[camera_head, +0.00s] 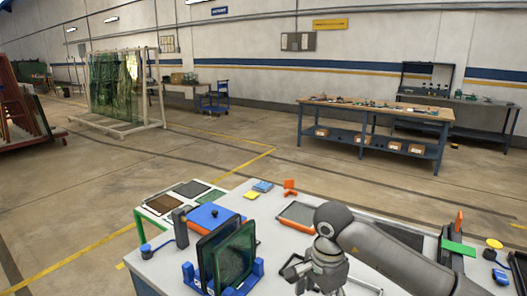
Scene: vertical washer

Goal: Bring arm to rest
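My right arm (385,252) comes in from the lower right and bends down at a grey rounded joint over the work table. Its wrist and gripper (326,281) are at the bottom edge of the view, pointing down. The fingertips are hidden or cut off, so I cannot tell whether it is open or holds anything. My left arm and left gripper are not in view.
The white work table (165,270) holds a glass panel (235,258) upright in a blue holder, a blue-topped box (210,217), a grey tray (297,214) and an orange clamp (290,187). A workbench (375,110) stands farther back. Open floor lies between.

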